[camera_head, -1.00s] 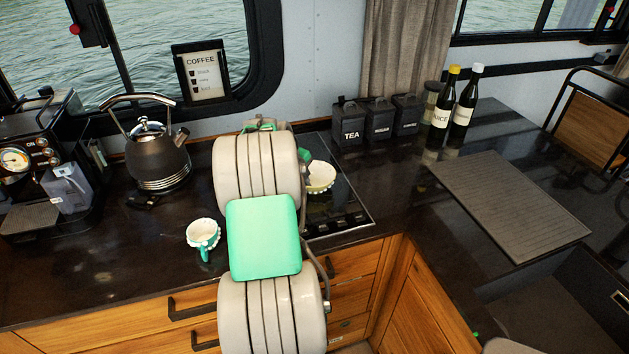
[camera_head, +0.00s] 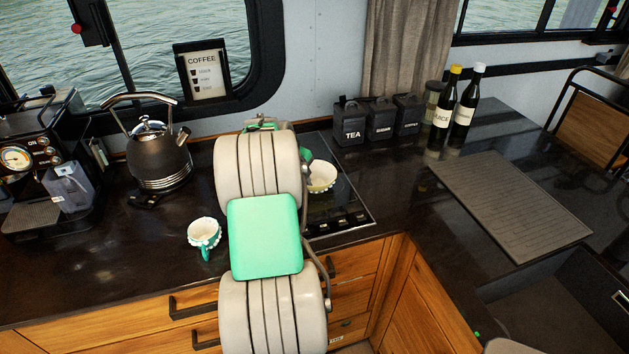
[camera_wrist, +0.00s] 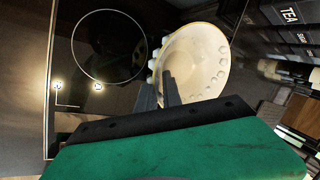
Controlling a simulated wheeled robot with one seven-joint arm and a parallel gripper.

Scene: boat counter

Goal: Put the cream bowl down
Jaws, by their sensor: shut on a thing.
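The cream bowl (camera_head: 321,177) shows at the right of my arm in the head view, over the dark hob (camera_head: 346,200). In the wrist view the bowl (camera_wrist: 194,62) is large, with its open inside and beaded rim facing the camera. My gripper (camera_wrist: 160,88) is shut on the near edge of the bowl, one dark finger outside the wall and one inside. In the head view my arm hides most of the gripper. I cannot tell whether the bowl's base touches the hob.
A white and teal cup (camera_head: 204,234) stands left of my arm. A dark kettle (camera_head: 160,155) is behind it. Black canisters (camera_head: 380,119) and two bottles (camera_head: 455,105) stand at the back right. A ribbed grey mat (camera_head: 510,205) lies on the right counter.

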